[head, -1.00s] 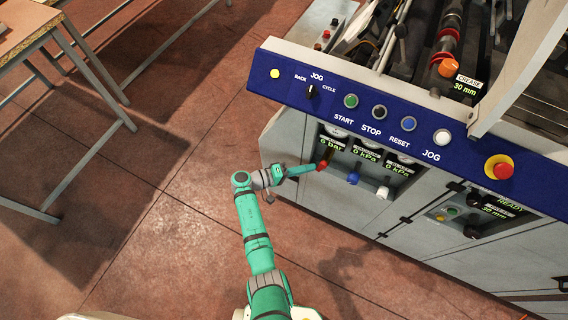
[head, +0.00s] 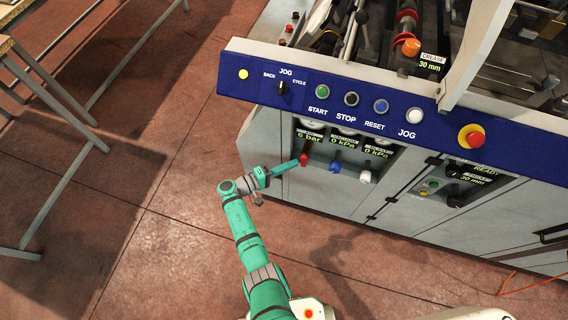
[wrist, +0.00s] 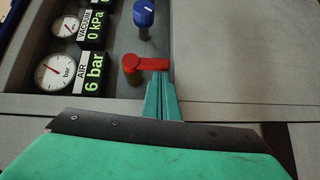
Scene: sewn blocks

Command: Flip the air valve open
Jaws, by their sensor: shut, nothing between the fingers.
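The red air valve lever (wrist: 146,64) sits on its brass-coloured stem beside the AIR gauge (wrist: 58,70), whose display reads 6 bar in the wrist view. The lever points right in that view, across the tips of my gripper (wrist: 161,80). My gripper's fingers are closed together, with their tips at or just beside the lever's free end; I cannot tell whether they touch it. In the head view the red lever (head: 303,159) shows at the left of the valve row, and my gripper (head: 297,162) reaches it from the left.
A blue valve (head: 335,165) and a white valve (head: 364,176) stand right of the red one, their displays at 0 kPa. The blue button panel (head: 330,92) overhangs the recess. Open floor lies left of the machine.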

